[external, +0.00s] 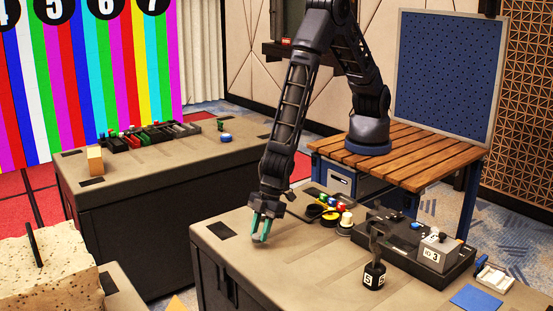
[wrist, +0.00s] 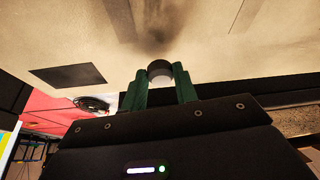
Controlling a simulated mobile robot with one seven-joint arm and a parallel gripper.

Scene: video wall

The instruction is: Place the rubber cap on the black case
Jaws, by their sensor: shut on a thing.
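My gripper (external: 263,228), with green fingers, points down close over the left part of the near table. In the wrist view my gripper (wrist: 159,78) is shut on a small round piece with a grey face and a dark side, which looks like the rubber cap (wrist: 159,69). The fingers hide part of it, and it is too small to make out in the external view. A low black case (external: 455,271) lies on the right half of the same table, well right of my gripper. Several grey and black parts stand on it.
Small colored parts and a yellow ring (external: 330,219) lie between my gripper and the case. A blue square (external: 476,298) lies front right. The near table's left front is mostly clear.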

